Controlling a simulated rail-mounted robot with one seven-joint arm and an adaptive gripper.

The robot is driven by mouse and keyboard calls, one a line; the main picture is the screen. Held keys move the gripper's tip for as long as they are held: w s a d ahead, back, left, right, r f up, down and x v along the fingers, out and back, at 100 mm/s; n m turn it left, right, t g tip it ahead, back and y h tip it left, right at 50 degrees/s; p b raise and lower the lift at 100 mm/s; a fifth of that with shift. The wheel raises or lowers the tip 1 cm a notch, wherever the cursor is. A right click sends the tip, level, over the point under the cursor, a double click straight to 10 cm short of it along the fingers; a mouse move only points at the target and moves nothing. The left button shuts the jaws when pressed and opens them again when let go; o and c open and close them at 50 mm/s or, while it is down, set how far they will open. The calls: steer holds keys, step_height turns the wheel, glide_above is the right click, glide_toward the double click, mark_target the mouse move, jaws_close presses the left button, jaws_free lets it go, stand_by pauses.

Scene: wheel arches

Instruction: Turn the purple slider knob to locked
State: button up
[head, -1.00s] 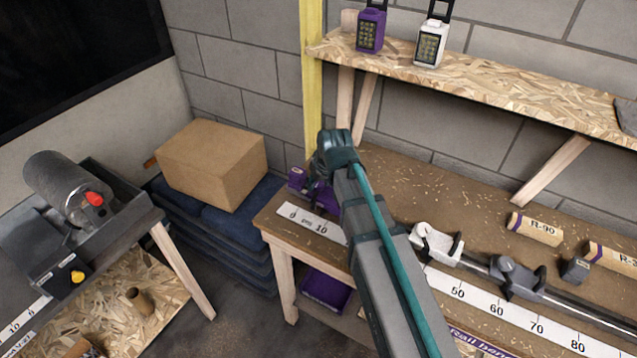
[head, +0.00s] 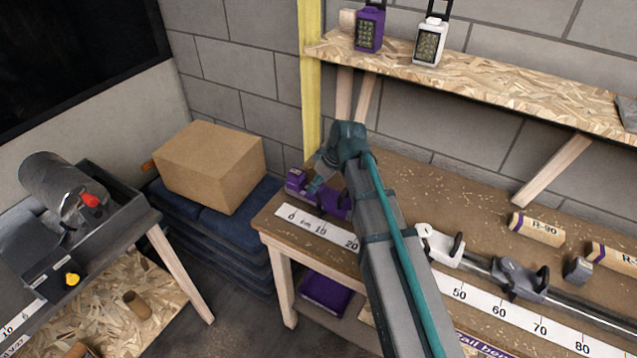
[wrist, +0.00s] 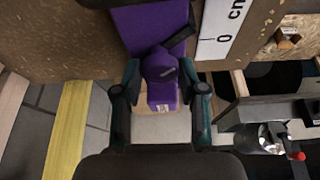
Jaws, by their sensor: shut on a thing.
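The purple slider (head: 332,202) sits at the left end of the bench rail, behind the 0 end of the scale. In the wrist view its purple body (wrist: 150,28) runs to the top edge, with a rounded purple knob (wrist: 161,67) facing the camera. My gripper (wrist: 160,92) has its teal and dark fingers on either side of the knob and is shut on it. In the head view my gripper (head: 319,178) reaches down to the slider from the right, and my wrist hides part of it. A dark mark shows on the knob; its lock reading is too small to tell.
A white slider (head: 438,246) and a grey slider (head: 520,277) stand farther right on the rail. The white scale (head: 300,221) runs along the bench front. A yellow post (head: 311,85) rises behind. A cardboard box (head: 209,165) sits left of the bench.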

steer(key=o, duration=1.1)
steer(key=shift+r, duration=0.1)
steer(key=v, duration=1.1)
steer(key=shift+s+d+r, duration=0.1)
steer(key=shift+s+r, duration=0.05)
steer(key=shift+r, duration=0.25)
